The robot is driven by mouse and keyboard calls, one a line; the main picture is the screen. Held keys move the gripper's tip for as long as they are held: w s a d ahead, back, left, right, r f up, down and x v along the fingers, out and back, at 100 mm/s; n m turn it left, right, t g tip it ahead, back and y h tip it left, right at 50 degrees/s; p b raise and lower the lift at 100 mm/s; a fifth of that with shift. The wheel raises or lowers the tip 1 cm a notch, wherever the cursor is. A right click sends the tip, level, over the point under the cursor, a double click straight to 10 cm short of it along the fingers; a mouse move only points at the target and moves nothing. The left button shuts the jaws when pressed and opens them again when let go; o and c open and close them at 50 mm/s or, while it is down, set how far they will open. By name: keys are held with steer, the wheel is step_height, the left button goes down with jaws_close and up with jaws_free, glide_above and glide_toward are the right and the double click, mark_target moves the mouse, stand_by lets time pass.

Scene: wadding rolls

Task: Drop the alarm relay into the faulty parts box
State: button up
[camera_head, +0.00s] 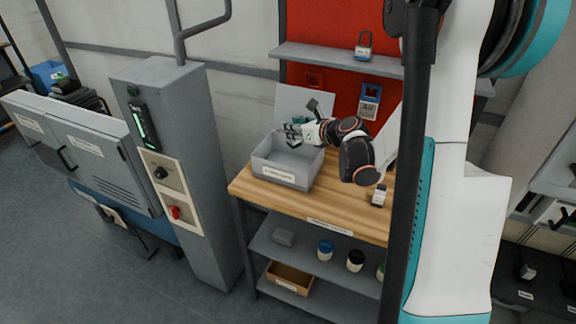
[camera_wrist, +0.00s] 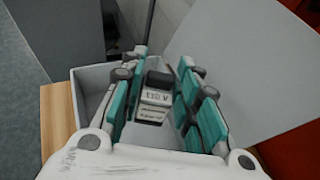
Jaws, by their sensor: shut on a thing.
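The alarm relay (camera_wrist: 156,98), a small block with a dark top and a pale printed label, sits between the teal finger pads of my gripper (camera_wrist: 160,95). In the head view my gripper (camera_head: 293,133) is shut on it, above the back part of the grey open box (camera_head: 280,177). The box has a white label on its front, taken as the faulty parts box. Its grey wall (camera_wrist: 92,79) also shows behind the fingers in the wrist view. The relay is mostly hidden by the fingers in the head view.
The box stands at the left end of a wooden bench (camera_head: 335,207). A small pale-and-dark part (camera_head: 379,196) stands on the bench to the right. A grey panel (camera_head: 300,104) leans behind the box. A shelf (camera_head: 340,59) with a padlock (camera_head: 364,46) is above.

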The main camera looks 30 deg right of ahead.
steer(key=shift+f+b, duration=0.95)
steer(key=shift+f, duration=0.8)
steer(key=o, duration=1.2)
steer(key=shift+c, duration=0.2)
steer(key=shift+s, duration=0.15)
steer(key=v, duration=1.2)
